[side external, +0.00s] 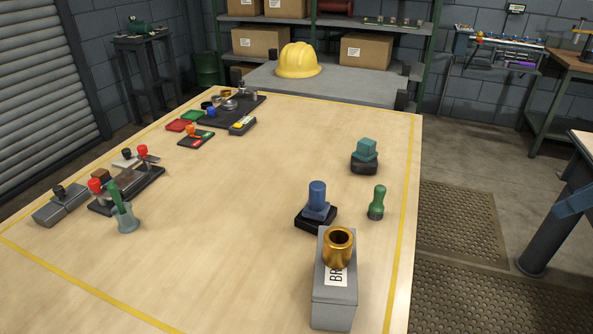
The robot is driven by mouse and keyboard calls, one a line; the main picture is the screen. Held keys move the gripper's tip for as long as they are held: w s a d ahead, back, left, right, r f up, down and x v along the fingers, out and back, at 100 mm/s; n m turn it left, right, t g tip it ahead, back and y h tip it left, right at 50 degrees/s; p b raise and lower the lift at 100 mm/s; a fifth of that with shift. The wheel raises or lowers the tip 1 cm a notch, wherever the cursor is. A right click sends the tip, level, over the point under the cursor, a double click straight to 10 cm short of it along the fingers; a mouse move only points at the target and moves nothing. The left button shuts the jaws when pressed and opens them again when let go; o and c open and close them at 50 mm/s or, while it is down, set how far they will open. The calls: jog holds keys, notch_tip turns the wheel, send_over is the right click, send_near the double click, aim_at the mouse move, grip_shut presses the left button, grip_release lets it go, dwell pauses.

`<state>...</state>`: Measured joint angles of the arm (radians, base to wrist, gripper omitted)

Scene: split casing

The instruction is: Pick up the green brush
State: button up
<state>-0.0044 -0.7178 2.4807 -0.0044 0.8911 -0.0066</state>
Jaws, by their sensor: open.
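A slim green handle (117,195), which looks like the green brush, stands slightly tilted in a small grey-green cup (126,224) on the left part of the table. Its lower end is hidden in the cup. A second green thing (377,201), short and knob-shaped, stands upright on the right part of the table; I cannot tell what it is. My gripper is not in view.
The wooden table (240,240) is clear in the middle. Red-knobbed fixtures (127,188) stand close behind the cup, and a grey block (60,204) lies to its left. A blue part on a black base (316,212) and a grey box with a brass ring (335,290) stand right.

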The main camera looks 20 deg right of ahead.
jog(key=w+a+n, duration=0.2)
jog(key=w+a, duration=0.1)
jog(key=w, duration=0.8)
jog(key=n+g+y, duration=0.1)
jog(key=n+y, duration=0.1)
send_near(384, 188)
jog(key=r, duration=0.2)
jog(key=shift+s+f, duration=0.2)
jog(key=shift+f, duration=0.05)
jog(key=shift+g, duration=0.3)
jog(key=shift+x, duration=4.25)
jog(key=shift+d, duration=0.1)
jog(key=shift+x, duration=2.65)
jog(key=shift+w+r, duration=0.1)
grip_shut()
